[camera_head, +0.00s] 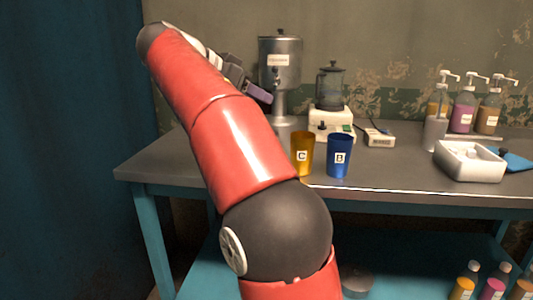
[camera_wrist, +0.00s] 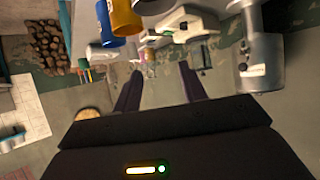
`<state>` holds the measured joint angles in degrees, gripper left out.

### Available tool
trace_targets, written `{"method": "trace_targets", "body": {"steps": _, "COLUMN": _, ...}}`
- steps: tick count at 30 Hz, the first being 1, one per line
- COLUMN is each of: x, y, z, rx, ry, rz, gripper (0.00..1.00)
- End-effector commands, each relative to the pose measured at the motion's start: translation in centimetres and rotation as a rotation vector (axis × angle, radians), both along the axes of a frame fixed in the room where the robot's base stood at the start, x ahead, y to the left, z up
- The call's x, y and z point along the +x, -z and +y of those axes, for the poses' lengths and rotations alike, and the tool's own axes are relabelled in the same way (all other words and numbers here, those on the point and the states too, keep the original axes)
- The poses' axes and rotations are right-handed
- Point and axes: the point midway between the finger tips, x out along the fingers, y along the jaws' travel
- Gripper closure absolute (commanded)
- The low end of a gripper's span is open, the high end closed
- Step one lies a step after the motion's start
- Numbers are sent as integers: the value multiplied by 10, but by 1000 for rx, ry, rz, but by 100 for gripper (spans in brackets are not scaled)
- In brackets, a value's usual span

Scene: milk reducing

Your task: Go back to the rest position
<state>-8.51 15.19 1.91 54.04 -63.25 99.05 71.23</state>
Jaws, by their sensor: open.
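My red arm reaches up across the left of the head view. My gripper (camera_head: 262,94) is at its far end, raised in front of the metal dispenser (camera_head: 280,62) and partly hidden by the arm. In the wrist view my gripper's two dark fingers (camera_wrist: 160,82) stand apart with nothing held between them. The wrist view is tilted and also shows the yellow cup (camera_wrist: 125,18) and blue cup (camera_wrist: 101,38).
A blender-like jug (camera_head: 330,86) on a white base stands behind the cups, with a small scale (camera_head: 378,137) beside it. Pump bottles (camera_head: 463,108) and a white tray (camera_head: 468,161) are at the right. The grey tabletop (camera_head: 400,175) is clear at the front middle.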

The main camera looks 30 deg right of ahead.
Motion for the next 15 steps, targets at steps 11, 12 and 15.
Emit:
{"method": "trace_targets", "body": {"steps": 11, "x": -5, "y": -14, "z": 26, "rx": 0, "ry": 2, "rz": 1, "gripper": 58}}
{"method": "trace_targets", "body": {"steps": 12, "x": -5, "y": -14, "z": 26, "rx": 0, "ry": 2, "rz": 1, "gripper": 58}}
{"method": "trace_targets", "body": {"steps": 15, "x": -5, "y": -14, "z": 26, "rx": 0, "ry": 2, "rz": 1, "gripper": 58}}
